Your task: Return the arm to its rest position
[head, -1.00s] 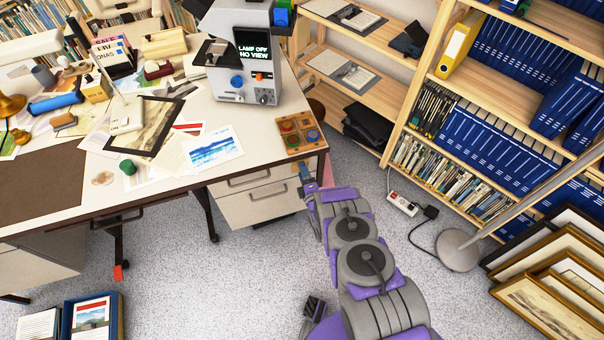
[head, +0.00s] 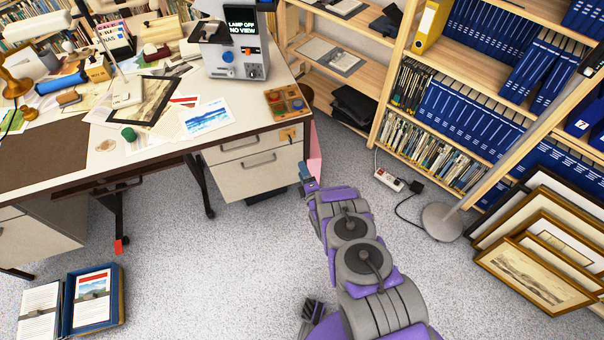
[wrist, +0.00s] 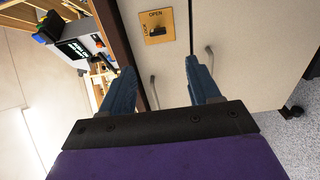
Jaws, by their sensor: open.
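My purple and grey arm (head: 362,245) reaches forward over the floor in the head view, toward the right front corner of the desk. My gripper (head: 305,172) is at its far end, near the drawer unit (head: 262,170). In the wrist view my gripper (wrist: 163,88) shows two blue fingers spread apart with nothing between them. Beyond the fingers are the pale drawer fronts (wrist: 232,40) and a brass plate with a dark latch (wrist: 156,26), lettered OPEN and LOCK. The fingers appear apart from the drawer handles.
The desk (head: 150,160) holds prints, papers and a grey viewing machine (head: 237,45) whose screen reads "LAMP OFF NO VIEW". Bookshelves (head: 440,90), a lamp stand base (head: 441,221) and leaning framed prints (head: 545,250) stand right. An open blue box (head: 85,300) lies lower left. Floor between is clear.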

